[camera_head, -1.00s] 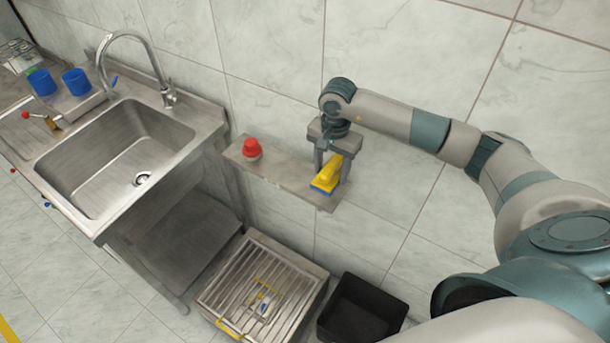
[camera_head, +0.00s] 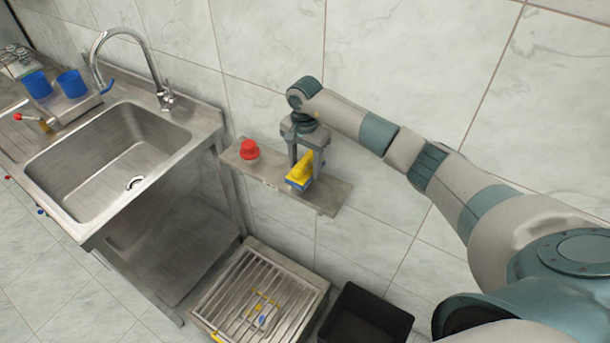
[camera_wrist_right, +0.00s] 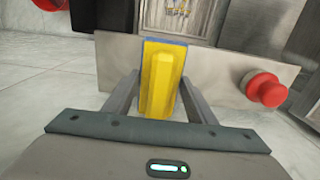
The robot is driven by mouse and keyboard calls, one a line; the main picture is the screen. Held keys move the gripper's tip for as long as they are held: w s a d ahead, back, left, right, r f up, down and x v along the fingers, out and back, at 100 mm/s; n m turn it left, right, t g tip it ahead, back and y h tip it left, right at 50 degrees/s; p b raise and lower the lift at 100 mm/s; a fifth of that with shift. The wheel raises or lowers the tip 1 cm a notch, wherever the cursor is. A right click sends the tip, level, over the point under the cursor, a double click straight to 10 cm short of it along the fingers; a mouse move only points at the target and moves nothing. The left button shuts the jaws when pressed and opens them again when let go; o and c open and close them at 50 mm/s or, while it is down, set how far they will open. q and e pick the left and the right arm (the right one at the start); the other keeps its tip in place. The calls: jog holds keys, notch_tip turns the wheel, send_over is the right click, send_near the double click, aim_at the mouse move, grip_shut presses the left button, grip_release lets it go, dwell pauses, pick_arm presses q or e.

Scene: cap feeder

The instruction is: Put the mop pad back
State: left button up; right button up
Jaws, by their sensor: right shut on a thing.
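The mop pad looks like a yellow block with a blue underside (camera_head: 300,173). It is at the middle of the wall shelf (camera_head: 328,195) in the head view. My right gripper (camera_head: 302,168) comes down on it from above and is shut on its yellow part. In the right wrist view the yellow block (camera_wrist_right: 162,80) sits between the two fingers (camera_wrist_right: 160,98), with a blue edge at its far end. I cannot tell whether the pad touches the shelf. My left gripper is not in view.
A red-topped item (camera_head: 250,150) stands on the shelf left of the pad. A steel sink (camera_head: 110,150) with a tap is to the left. Below are a slatted metal box (camera_head: 262,290) and a black bin (camera_head: 362,318). The shelf's right end is bare.

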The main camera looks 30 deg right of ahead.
aim_at(305, 174)
jog(key=shift+f+b, duration=0.7)
jog(key=shift+f, duration=1.3)
jog(key=shift+f, duration=0.2)
jog(key=o, duration=1.3)
jog(key=shift+r, duration=0.2)
jog(key=shift+r, duration=0.1)
